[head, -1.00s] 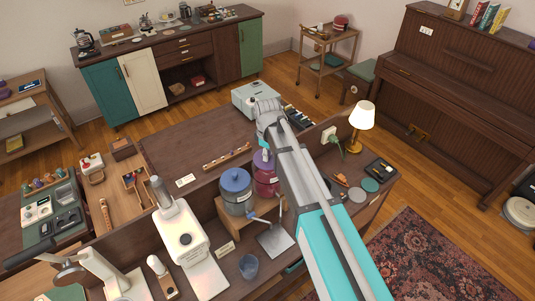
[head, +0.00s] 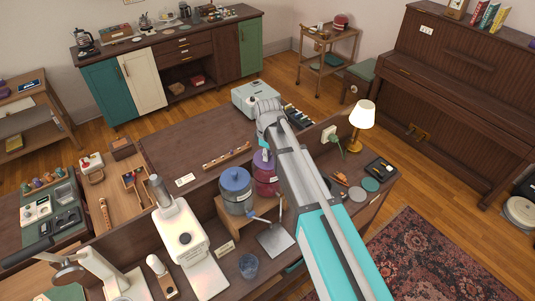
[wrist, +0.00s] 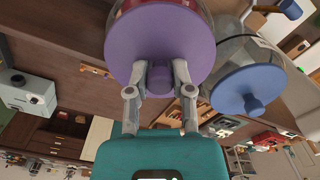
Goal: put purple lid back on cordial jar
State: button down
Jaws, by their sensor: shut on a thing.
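The purple lid (wrist: 165,40) fills the upper middle of the wrist view. My gripper (wrist: 160,82) is shut on the lid's knob (wrist: 159,74). The cordial jar (head: 265,182), with dark red contents, stands on a wooden stand in the head view, partly hidden by my arm. The lid shows at the jar's top in the head view (head: 261,158). A bit of the red jar shows behind the lid in the wrist view. I cannot tell whether the lid is fully seated or slightly above the rim.
A second jar with a blue lid (head: 235,178) stands close on the left; its lid also shows in the wrist view (wrist: 248,92). A white machine (head: 185,240), a glass (head: 248,266) and a metal tray (head: 276,240) are nearer. A lamp (head: 362,118) stands right.

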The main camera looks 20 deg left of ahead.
jog(key=shift+f+b, duration=0.6)
jog(key=shift+b, duration=0.05)
dwell(0.3)
jog(key=shift+c, duration=2.1)
grip_release()
jog(key=shift+r, duration=0.15)
jog(key=shift+r+p, duration=2.9)
jog(key=shift+p, duration=0.15)
jog(key=s+d+f+m+b, duration=0.3)
jog(key=d+f+m+b, duration=0.2)
jog(key=d, duration=0.8)
jog(key=s+d+f+m+b, duration=0.3)
jog(key=d+f+m+b, duration=0.3)
jog(key=d, duration=0.7)
jog(key=s+d+f+m+b, duration=0.3)
jog(key=d+f+m+b, duration=0.2)
jog(key=d, duration=0.8)
notch_tip(320, 180, down, 4)
jog(key=b, duration=0.3)
jog(key=shift+s+r+m+b, duration=0.2)
jog(key=shift+s+m+b, duration=0.1)
jog(key=shift+s+m, duration=0.1)
